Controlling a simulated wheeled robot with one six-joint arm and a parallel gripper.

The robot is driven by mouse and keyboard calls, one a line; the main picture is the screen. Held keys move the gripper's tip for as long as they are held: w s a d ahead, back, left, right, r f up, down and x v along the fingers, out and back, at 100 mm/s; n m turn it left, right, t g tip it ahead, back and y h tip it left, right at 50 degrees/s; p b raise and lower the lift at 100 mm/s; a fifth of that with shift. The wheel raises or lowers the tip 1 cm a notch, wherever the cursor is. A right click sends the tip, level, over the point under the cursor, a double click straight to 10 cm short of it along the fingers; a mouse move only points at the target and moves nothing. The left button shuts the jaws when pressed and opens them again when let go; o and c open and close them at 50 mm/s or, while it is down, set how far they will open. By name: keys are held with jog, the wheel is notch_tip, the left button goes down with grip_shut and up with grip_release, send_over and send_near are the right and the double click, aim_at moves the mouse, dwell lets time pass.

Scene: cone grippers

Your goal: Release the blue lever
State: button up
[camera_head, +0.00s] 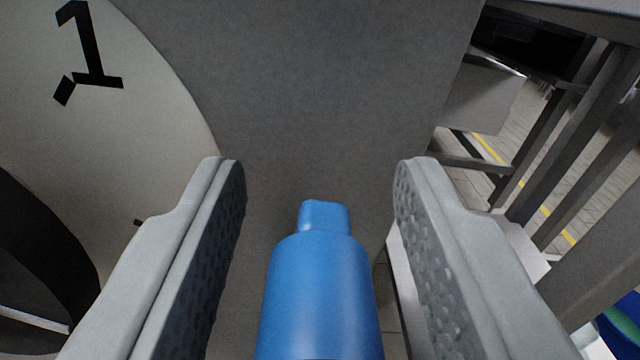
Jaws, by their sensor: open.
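The blue lever (320,295) stands at the bottom middle of the head camera view. It shows as a blue cylinder with a narrower squared tip, and its lower part runs out of the frame. My gripper (318,180) is open around it, with one grey finger to its left and one to its right. Dark gaps show between the lever and both textured finger pads, so neither pad appears to touch it.
A grey panel (310,90) fills the background beyond the fingers. A pale round dial (130,130) with a black "1" is at the left. Metal frame bars (570,130) and a floor with a yellow line are at the right. A blue and green object (622,325) is at the lower right edge.

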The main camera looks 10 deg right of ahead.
grip_shut()
jog(key=shift+d+f+m, duration=0.1)
jog(key=shift+d+m, duration=0.35)
jog(key=shift+m, duration=0.35)
jog(key=shift+d+m, duration=0.45)
jog(key=shift+m, duration=0.35)
jog(key=shift+s+d+f+m, duration=0.1)
jog(key=shift+d+f+m, duration=0.5)
jog(key=shift+m, duration=0.85)
jog(key=shift+d+f+m, duration=0.45)
jog(key=shift+d+m, duration=0.2)
jog(key=shift+m, duration=0.85)
jog(key=shift+s+d+f+m, duration=0.1)
jog(key=shift+d+f+m, duration=0.5)
jog(key=shift+m, duration=0.85)
jog(key=shift+d, duration=0.1)
